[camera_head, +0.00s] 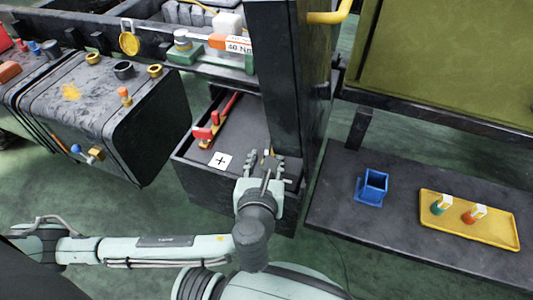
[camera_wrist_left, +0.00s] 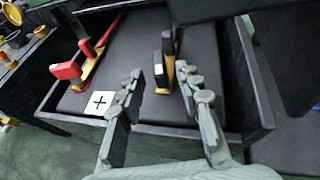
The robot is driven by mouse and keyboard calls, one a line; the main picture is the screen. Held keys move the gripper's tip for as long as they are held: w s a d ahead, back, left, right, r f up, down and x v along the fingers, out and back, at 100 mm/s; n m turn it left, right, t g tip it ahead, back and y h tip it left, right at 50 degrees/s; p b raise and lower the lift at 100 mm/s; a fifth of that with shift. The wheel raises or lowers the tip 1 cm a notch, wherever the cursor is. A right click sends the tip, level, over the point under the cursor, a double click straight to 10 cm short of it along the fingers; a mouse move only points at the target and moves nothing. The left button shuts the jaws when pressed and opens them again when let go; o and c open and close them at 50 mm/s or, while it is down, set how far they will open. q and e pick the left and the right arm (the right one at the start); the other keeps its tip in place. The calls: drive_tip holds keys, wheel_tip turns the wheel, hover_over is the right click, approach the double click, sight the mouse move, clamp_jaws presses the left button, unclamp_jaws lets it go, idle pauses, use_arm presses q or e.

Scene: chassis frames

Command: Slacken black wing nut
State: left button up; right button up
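An open dark box (camera_head: 183,165) stands below the dark post. In the left wrist view, a small black part on a yellow-brass base (camera_wrist_left: 164,66) stands in it; it may be the black wing nut, but its shape is unclear. In the head view only a brass-coloured bit (camera_head: 268,160) of this part shows, with the rest hard to make out. My left gripper (camera_head: 265,163) is over the box's front right; in the left wrist view (camera_wrist_left: 158,82) its fingers are apart, one on each side of the black part, with no clear contact. My right gripper is not in view.
A red lever on a yellow base (camera_wrist_left: 98,52) and a white plus-marked card (camera_wrist_left: 100,103) are to the left in the box. The dark post (camera_head: 285,80) rises close behind my gripper. A blue holder (camera_head: 372,187) and a yellow tray (camera_head: 465,235) are on the right shelf.

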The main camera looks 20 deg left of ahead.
use_arm(q)
drive_tip(key=v, duration=0.9)
drive_tip(key=shift+s, duration=0.2)
